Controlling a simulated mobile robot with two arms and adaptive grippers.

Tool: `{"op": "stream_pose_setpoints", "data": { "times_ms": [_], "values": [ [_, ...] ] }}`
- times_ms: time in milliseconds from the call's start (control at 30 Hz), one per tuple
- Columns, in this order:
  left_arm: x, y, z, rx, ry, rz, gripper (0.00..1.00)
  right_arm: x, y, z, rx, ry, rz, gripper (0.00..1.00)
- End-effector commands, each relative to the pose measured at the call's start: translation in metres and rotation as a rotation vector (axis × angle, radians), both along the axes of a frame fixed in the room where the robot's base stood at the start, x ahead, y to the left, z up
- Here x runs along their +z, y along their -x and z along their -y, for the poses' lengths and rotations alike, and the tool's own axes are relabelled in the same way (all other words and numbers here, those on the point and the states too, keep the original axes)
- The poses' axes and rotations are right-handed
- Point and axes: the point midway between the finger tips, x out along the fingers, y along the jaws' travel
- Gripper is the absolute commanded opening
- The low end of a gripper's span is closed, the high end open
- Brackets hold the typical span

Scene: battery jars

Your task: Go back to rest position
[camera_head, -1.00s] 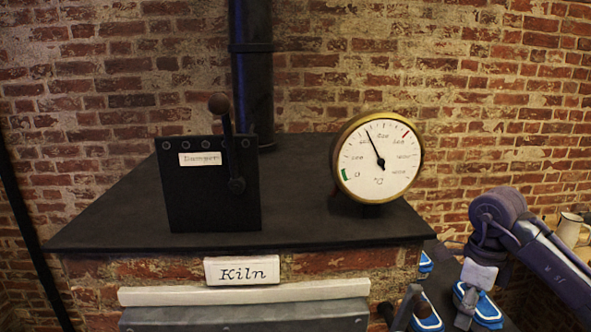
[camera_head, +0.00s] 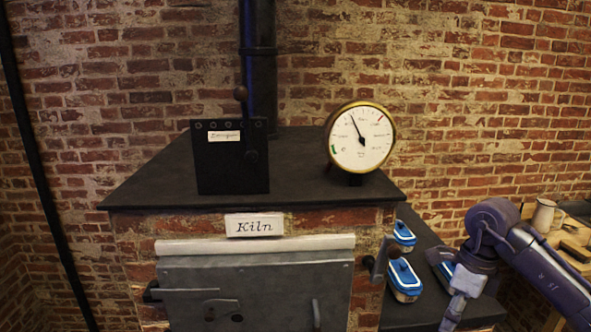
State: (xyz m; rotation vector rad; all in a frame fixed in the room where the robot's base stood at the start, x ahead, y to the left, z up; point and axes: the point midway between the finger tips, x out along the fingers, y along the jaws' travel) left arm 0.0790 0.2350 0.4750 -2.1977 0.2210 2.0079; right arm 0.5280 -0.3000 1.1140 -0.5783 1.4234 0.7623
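My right arm comes in from the right edge, and its gripper (camera_head: 453,315) hangs low at the bottom right. The gripper's fingertips are at or below the frame's edge, so its opening and any load do not show clearly. My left gripper is not in view. The brick kiln (camera_head: 125,240) stands in the middle with a grey metal door (camera_head: 255,280). Blue and white lidded containers (camera_head: 405,280) stand on the dark ledge right of the kiln. Another one (camera_head: 403,236) is behind, and a third (camera_head: 439,258) is partly hidden by my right arm.
A black damper box (camera_head: 232,165) with an upright lever and a round temperature gauge (camera_head: 361,138) stand on the kiln's dark top. A crank handle (camera_head: 378,258) sticks out beside the door. A mug (camera_head: 543,215) stands on a wooden surface at the far right.

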Motion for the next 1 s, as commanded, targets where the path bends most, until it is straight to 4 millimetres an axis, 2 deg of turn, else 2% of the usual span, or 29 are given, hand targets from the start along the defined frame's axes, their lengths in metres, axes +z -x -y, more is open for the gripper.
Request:
{"op": "stream_pose_setpoints", "data": {
  "times_ms": [267, 467, 567, 633, 667, 700, 767, 833, 933, 1000],
  "values": [
    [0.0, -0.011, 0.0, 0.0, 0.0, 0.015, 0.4, -0.035, -0.005, -0.046, -0.027, -0.23, -0.047, 0.51],
    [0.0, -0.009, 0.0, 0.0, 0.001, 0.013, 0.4, -0.07, -0.012, -0.103, -0.135, -0.549, -0.118, 0.51],
    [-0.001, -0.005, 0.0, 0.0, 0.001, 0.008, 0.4, -0.096, -0.019, -0.143, -0.3, -0.819, -0.195, 0.51],
    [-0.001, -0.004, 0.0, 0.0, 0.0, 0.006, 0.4, -0.122, -0.031, -0.167, -0.522, -1.06, -0.27, 0.51],
    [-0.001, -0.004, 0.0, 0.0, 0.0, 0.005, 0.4, -0.137, -0.038, -0.172, -0.65, -1.163, -0.308, 0.51],
    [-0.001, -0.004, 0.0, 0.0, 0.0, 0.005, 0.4, -0.16, -0.047, -0.173, -0.843, -1.288, -0.352, 0.51],
    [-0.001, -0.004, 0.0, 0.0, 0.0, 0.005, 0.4, -0.201, -0.056, -0.163, -1.139, -1.423, -0.408, 0.51],
    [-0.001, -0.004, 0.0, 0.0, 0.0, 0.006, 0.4, -0.246, -0.057, -0.146, -1.421, -1.502, -0.448, 0.51],
    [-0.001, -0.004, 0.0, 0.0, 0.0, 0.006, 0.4, -0.313, -0.041, -0.12, -1.778, -1.535, -0.486, 0.51],
    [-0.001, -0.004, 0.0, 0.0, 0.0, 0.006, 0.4, -0.359, -0.02, -0.104, -2.008, -1.521, -0.503, 0.51]
  ]
}}
